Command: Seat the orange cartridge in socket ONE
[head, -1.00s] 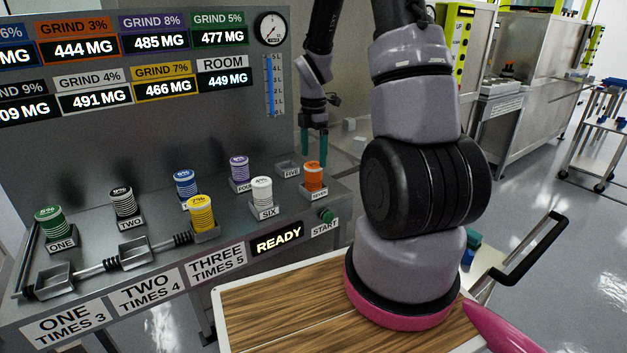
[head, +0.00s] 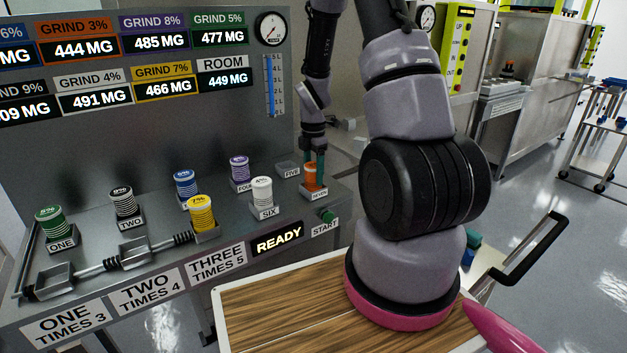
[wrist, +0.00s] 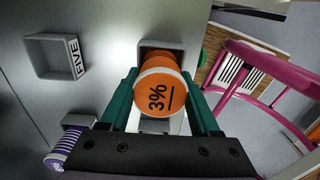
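In the wrist view the orange cartridge (wrist: 158,95) is between my gripper's green fingers. My gripper (head: 313,165) reaches down around it from above, one finger on each side. The fingers look spread, with thin gaps beside the cartridge; firm contact is not visible. The front socket above the label ONE TIMES 3 (head: 54,281) is empty. A green cartridge (head: 49,223) stands in a separate rear holder labelled ONE.
The front middle socket (head: 134,252) is empty; a yellow cartridge (head: 201,212) stands in the front third socket. Black, blue, purple and white (head: 262,191) cartridges stand in rear holders. Holder FIVE (head: 288,168) is empty. The upright panel (head: 140,125) stands behind.

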